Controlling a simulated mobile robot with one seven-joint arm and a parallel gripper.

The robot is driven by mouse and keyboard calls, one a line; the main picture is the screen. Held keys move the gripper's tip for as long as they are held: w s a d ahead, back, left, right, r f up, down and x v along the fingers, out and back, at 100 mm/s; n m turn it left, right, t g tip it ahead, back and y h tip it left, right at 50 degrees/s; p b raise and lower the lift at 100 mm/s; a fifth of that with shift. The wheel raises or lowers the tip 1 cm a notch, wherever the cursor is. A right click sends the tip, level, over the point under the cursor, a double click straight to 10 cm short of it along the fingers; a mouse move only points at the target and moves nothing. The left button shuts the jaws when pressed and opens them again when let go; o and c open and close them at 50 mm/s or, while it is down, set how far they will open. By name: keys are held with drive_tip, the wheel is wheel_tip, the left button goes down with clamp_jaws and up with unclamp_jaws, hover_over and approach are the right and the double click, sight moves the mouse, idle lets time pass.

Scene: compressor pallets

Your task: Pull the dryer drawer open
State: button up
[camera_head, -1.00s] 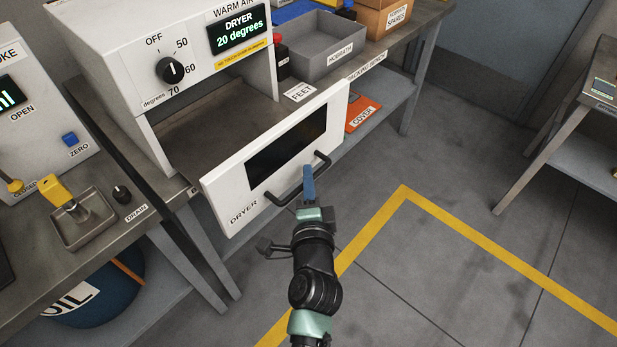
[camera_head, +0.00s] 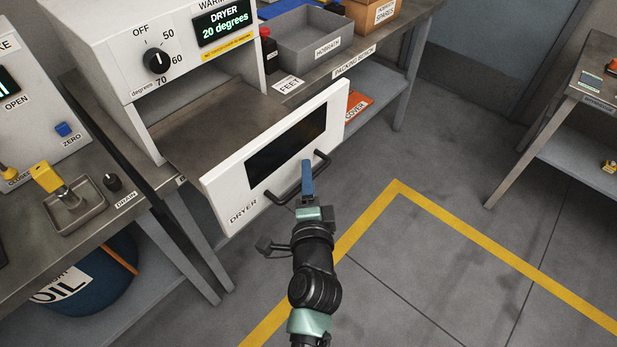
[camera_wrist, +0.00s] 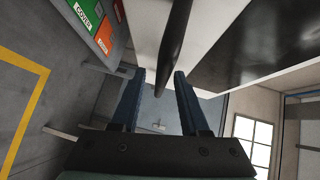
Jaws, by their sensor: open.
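The dryer (camera_head: 115,65) is a white cabinet with a temperature knob and a display reading "20 degrees". Its drawer (camera_head: 225,190) stands well out, with the grey tray floor showing behind a white front with a dark window. A black bar handle (camera_head: 284,198) crosses the front. My gripper (camera_head: 307,168) is at the handle, with its blue fingers overlapping the bar. In the wrist view, the dark handle bar (camera_wrist: 176,38) runs between the spread fingertips (camera_wrist: 160,75). The gripper is open, and I cannot tell whether either finger touches the bar.
A packing bench (camera_head: 352,66) with a grey bin (camera_head: 310,52) stands right of the dryer. An orange cover box (camera_head: 357,105) lies on its lower shelf. A blue oil drum (camera_head: 100,285) is at lower left. The floor behind my gripper is clear, marked with yellow tape (camera_head: 350,238).

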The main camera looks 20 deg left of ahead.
drive_tip(key=shift+s, duration=0.1)
drive_tip(key=b+v, duration=0.1)
drive_tip(key=v, duration=1.2)
drive_tip(key=shift+b, duration=0.4)
drive_tip(key=w+d+r+n+t+p, duration=0.1)
drive_tip(key=w+r+n+t+p, duration=0.15)
drive_tip(key=r, duration=0.85)
drive_tip(key=w+d+r+n+t+p, duration=0.1)
drive_tip(key=w+d+r+n+p, duration=0.15)
drive_tip(key=r, duration=0.85)
drive_tip(key=w+d+r+n+t+p, duration=0.1)
drive_tip(key=w+r+n+t, duration=0.15)
drive_tip(key=r, duration=0.85)
drive_tip(key=s+d+r+n+t+h+p, duration=0.1)
drive_tip(key=s+d+r+t+h, duration=0.1)
drive_tip(key=r, duration=0.7)
drive_tip(key=s+d+r+n+t+h+p, duration=0.1)
drive_tip(key=s+d+r+t+h+p, duration=0.1)
drive_tip(key=r, duration=0.8)
drive_tip(key=s+d+r+n+t+h+p, duration=0.1)
drive_tip(key=s+r, duration=0.3)
drive_tip(key=r, duration=0.5)
drive_tip(key=shift+s+d+n+t+h+p, duration=0.2)
drive_tip(key=shift+d+n+t+h+p, duration=0.1)
drive_tip(key=shift+d+n+t+h, duration=0.35)
drive_tip(key=shift+d+r, duration=0.1)
